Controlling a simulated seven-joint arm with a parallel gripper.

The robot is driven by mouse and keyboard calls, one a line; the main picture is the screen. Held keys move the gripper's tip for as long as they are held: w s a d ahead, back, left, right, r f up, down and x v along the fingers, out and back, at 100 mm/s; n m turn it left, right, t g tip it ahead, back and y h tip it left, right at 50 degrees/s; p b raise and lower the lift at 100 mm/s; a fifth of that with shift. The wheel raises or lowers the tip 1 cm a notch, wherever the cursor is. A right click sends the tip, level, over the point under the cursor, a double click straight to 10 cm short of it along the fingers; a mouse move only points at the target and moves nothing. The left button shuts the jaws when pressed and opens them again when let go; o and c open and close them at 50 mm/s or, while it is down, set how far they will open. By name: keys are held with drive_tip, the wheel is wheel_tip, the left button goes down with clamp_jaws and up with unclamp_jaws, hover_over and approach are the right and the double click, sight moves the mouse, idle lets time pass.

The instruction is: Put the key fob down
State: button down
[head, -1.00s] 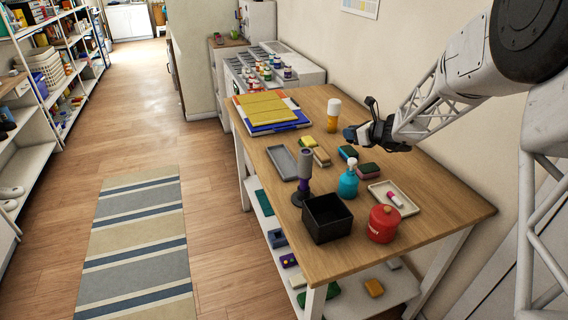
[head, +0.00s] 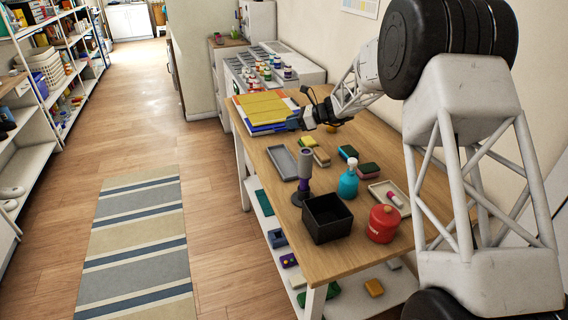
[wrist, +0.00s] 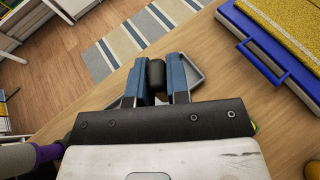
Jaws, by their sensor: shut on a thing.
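My gripper (head: 294,123) is over the back part of the wooden table, near the front right corner of the folders. In the wrist view its two blue fingers (wrist: 156,82) are shut on a small dark rounded thing, which I take as the key fob (wrist: 156,72). The fob is held between the fingertips, above the table. In the head view I cannot make it out clearly. A shallow grey tray (head: 282,164) lies nearer the front on the table, and part of it shows behind the fingers in the wrist view (wrist: 197,76).
Blue and yellow folders (head: 262,108) lie at the table's back left. Sponges (head: 320,156), a teal pump bottle (head: 348,182), a black box (head: 327,218), a red canister (head: 383,223) and a purple-and-grey upright object (head: 305,170) stand around. Bare wood (head: 262,145) shows left of the tray.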

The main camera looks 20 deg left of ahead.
drive_tip(key=shift+s+a+f+n+g+h, duration=0.1)
drive_tip(key=shift+s+a+f+n+g, duration=0.2)
drive_tip(key=shift+a, duration=0.45)
drive_tip(key=shift+s+a+f+n+g+h, duration=0.1)
drive_tip(key=shift+a+n+g, duration=0.15)
drive_tip(key=shift+a+g, duration=0.4)
drive_tip(key=shift+s+a+f+n+g+h, duration=0.15)
drive_tip(key=shift+a+n, duration=0.1)
drive_tip(key=shift+a, duration=0.65)
drive_tip(key=shift+f, duration=3.1)
drive_tip(key=shift+f, duration=0.1)
drive_tip(key=shift+f, duration=1.75)
drive_tip(key=shift+f, duration=0.15)
drive_tip(key=c, duration=1.1)
unclamp_jaws()
